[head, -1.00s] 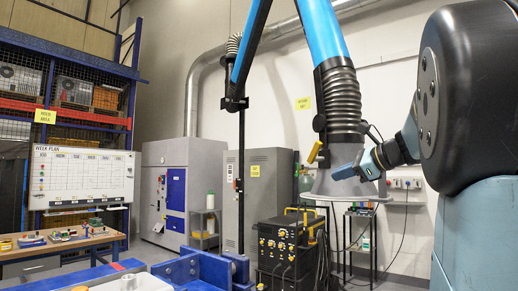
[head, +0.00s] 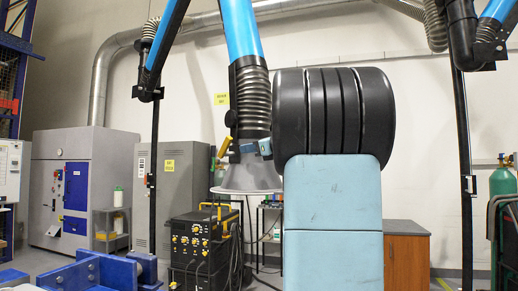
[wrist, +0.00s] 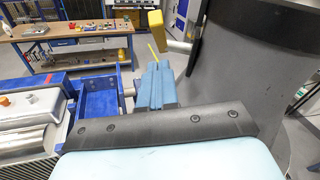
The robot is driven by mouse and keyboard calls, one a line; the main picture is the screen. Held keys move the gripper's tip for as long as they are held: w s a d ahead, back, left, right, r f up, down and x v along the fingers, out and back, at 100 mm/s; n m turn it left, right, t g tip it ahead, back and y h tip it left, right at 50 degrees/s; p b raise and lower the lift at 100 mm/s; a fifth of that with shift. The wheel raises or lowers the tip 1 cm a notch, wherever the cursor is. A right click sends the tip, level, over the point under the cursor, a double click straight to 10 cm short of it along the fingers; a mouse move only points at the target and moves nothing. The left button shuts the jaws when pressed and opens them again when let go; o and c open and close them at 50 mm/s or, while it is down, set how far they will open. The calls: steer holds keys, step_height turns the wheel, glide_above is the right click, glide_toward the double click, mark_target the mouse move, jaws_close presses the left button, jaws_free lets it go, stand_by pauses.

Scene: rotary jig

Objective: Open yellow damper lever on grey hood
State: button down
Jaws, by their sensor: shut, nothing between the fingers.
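The grey hood (head: 250,180) hangs at the end of a blue extraction arm, mouth down. The yellow damper lever (head: 224,147) sticks out at the left of the hood's neck, tilted, upper end to the right. In the wrist view, the lever (wrist: 150,28) shows as a yellow grip on a pale metal stem, beyond my fingertips, with the hood (wrist: 238,85) large at right. My gripper (head: 246,148) is in front of the hood's neck, a little right of the lever. Its blue fingers (wrist: 155,68) are together and empty, apart from the lever. My arm partly hides the gripper in the head view.
A black welding unit (head: 200,240) with yellow trim stands below the hood. A blue fixture (head: 100,270) is at the lower left and also shows in the wrist view (wrist: 98,100). A wooden workbench (wrist: 70,38) is beyond. A second extraction arm hangs at right.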

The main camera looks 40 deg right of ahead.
mark_target(230, 143)
steer(key=w+r, duration=0.1)
steer(key=w+a+r, duration=0.1)
steer(key=shift+w+a+r, duration=0.15)
steer(key=shift+w+a, duration=0.15)
steer(key=shift+w+a+r, duration=0.1)
steer(key=shift+w+r, duration=0.05)
